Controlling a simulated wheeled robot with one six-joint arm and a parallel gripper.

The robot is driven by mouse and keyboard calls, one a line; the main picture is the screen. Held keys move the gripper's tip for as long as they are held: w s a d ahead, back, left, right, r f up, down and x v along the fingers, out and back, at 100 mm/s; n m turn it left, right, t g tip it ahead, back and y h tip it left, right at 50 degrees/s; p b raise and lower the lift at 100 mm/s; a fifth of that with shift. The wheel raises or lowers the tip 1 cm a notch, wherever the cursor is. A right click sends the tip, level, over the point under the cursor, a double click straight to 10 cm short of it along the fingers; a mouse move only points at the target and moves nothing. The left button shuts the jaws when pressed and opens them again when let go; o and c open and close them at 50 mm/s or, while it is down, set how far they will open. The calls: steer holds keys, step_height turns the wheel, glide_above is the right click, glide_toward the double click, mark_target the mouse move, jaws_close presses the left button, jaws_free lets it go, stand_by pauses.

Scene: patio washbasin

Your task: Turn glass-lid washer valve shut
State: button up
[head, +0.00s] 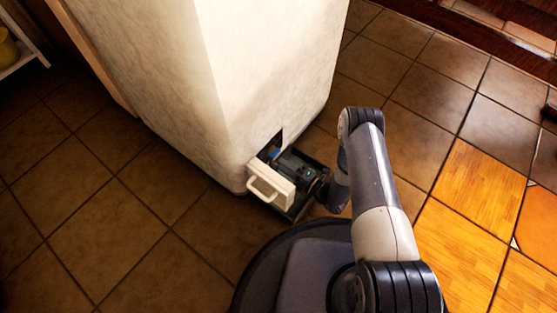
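A tall cream-white cabinet-like body (265,70), seemingly the washer, stands on the tiled floor. A dark opening (272,143) shows low at its near corner. A white piece with a loop handle (268,188) sticks out there, close above the floor. My arm bends down to this spot, and my gripper (288,166) appears as a dark shape at the opening, just behind the white handle piece. A small blue spot shows beside it. I cannot make out the valve or a glass lid. The fingertips are too small and dark to tell whether they are open or touching anything.
Brown floor tiles (120,215) lie free to the left. Sunlit tiles (480,195) lie at the right. A white shelf (22,55) with a yellow item stands at the upper left. A wooden step or edge (480,30) runs along the upper right.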

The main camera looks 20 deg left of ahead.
mark_target(273, 159)
steer(key=v, duration=0.3)
steer(key=shift+s+d+p, duration=0.1)
steer(key=shift+d+p, duration=0.15)
steer(key=shift+p, duration=0.1)
steer(key=b+x, duration=0.3)
steer(key=x, duration=0.4)
steer(key=shift+a, duration=0.4)
steer(key=shift+d+r+m, duration=0.1)
steer(key=shift+m, duration=0.2)
